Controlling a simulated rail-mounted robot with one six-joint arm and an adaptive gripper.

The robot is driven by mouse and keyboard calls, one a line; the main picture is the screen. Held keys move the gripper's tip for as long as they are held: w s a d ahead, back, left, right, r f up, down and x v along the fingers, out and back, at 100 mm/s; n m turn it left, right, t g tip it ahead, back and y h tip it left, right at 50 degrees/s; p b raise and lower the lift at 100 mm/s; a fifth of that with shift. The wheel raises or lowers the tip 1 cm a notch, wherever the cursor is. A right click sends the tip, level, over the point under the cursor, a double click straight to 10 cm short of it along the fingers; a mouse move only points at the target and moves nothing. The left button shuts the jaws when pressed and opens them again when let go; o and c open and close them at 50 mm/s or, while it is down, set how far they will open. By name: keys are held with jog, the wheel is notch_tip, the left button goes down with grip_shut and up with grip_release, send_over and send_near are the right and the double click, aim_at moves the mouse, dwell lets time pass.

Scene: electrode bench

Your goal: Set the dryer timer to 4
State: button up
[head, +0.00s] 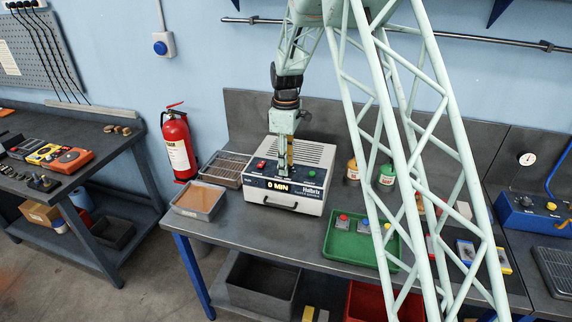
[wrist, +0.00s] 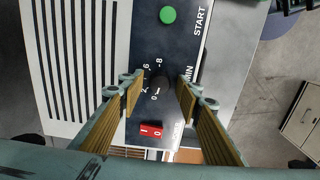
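The dryer (head: 283,197) is a white box with a dark control panel on the bench, and its display (head: 278,186) appears to read 0 MIN. In the wrist view the dark timer knob (wrist: 163,86) sits beside a printed scale with 0, 2, 6 and 8 legible. A white mark near the knob lies by the 0. My gripper (head: 284,158) points down over the panel. In the wrist view its two padded fingers (wrist: 160,92) are apart, one on each side of the knob, with gaps showing. The knob's far side is partly hidden.
On the dryer panel, a green START button (wrist: 168,15) and a red rocker switch (wrist: 151,131) lie close to the fingers. A tray of brown material (head: 199,201) stands left of the dryer. A green tray (head: 345,248) with coloured-top items stands to the right.

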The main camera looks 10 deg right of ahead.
jog(key=shift+c, duration=0.7)
jog(key=c, duration=0.7)
jog(key=shift+c, duration=0.2)
jog(key=shift+m, duration=0.4)
jog(key=m+b, duration=0.1)
jog(key=m, duration=0.5)
jog(key=shift+m, duration=0.3)
jog(key=m+b, duration=0.1)
jog(key=m, duration=0.3)
jog(key=shift+m, duration=2)
